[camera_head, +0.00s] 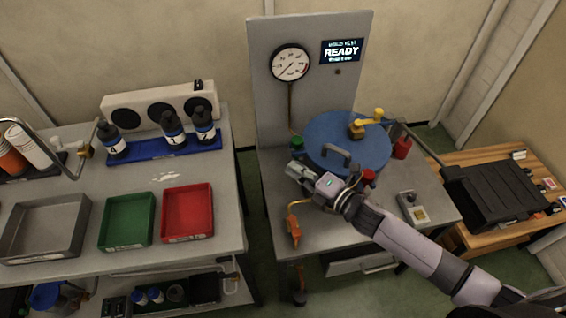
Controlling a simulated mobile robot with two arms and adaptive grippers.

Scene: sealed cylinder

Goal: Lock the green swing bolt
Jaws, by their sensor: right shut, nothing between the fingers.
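A sealed cylinder with a round blue lid (372,150) stands on the grey bench at the centre. A green swing bolt (296,144) is at the lid's left edge; its exact position against the rim is too small to tell. My right gripper (292,171) comes in from the lower right and is shut and empty. Its fingertips are just in front of the green swing bolt; I cannot tell whether they touch it. One red swing bolt (403,148) is at the lid's right edge, another (368,176) at its front, partly hidden by my gripper. My left gripper is out of view.
Behind the lid stands a grey panel (264,98) with a gauge (290,63) and a screen reading READY (342,50). A yellow-handled valve (366,122) and a grey handle (335,152) rise from the lid. An orange-handled part (294,229) is at the bench front.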

